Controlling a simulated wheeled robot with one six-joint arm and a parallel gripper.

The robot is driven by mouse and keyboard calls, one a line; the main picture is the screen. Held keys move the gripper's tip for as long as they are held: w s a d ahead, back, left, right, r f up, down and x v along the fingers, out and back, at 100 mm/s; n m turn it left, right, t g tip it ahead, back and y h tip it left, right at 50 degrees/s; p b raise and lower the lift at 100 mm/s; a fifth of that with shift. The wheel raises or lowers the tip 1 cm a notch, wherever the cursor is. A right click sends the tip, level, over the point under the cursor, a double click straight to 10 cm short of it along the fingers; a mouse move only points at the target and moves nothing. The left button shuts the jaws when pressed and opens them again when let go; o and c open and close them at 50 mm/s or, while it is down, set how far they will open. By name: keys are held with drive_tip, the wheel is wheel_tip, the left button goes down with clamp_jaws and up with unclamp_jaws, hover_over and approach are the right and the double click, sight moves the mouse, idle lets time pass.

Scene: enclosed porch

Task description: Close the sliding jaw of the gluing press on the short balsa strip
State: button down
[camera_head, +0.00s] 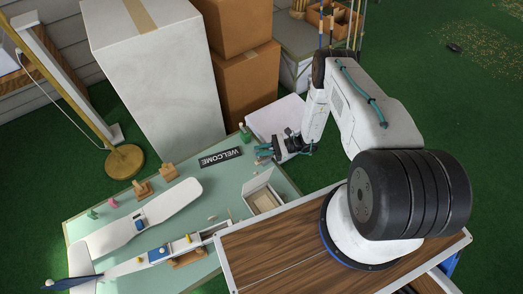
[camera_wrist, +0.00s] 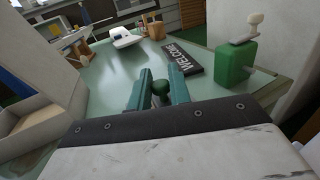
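My gripper (camera_head: 264,153) is low over the right part of the pale green table. In the wrist view its two teal fingers (camera_wrist: 160,80) stand apart, with a small dark green round knob (camera_wrist: 160,88) between them. I cannot tell whether the fingers press on the knob or what it belongs to. A green block with a pale round-topped piece (camera_wrist: 236,62) stands to the right of the fingers, apart from them. It also shows beside the sign in the head view (camera_head: 245,133). I cannot make out the short balsa strip or identify the press's sliding jaw with certainty.
The table (camera_head: 125,184) carries a black WELCOME sign (camera_head: 220,157), a white model wing (camera_head: 165,203), small wooden blocks (camera_head: 142,190) and an open pale box (camera_head: 262,193). The box stands close left of my gripper in the wrist view (camera_wrist: 40,110). Tall cartons (camera_head: 165,90) stand behind.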

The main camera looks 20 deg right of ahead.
drive_tip(key=shift+s, duration=0.3)
drive_tip(key=c, duration=1.4)
unclamp_jaws()
drive_tip(key=shift+d, duration=0.1)
drive_tip(key=s+d, duration=0.1)
drive_tip(key=d, duration=0.6)
drive_tip(key=shift+s+d, duration=0.25)
drive_tip(key=shift+d, duration=0.05)
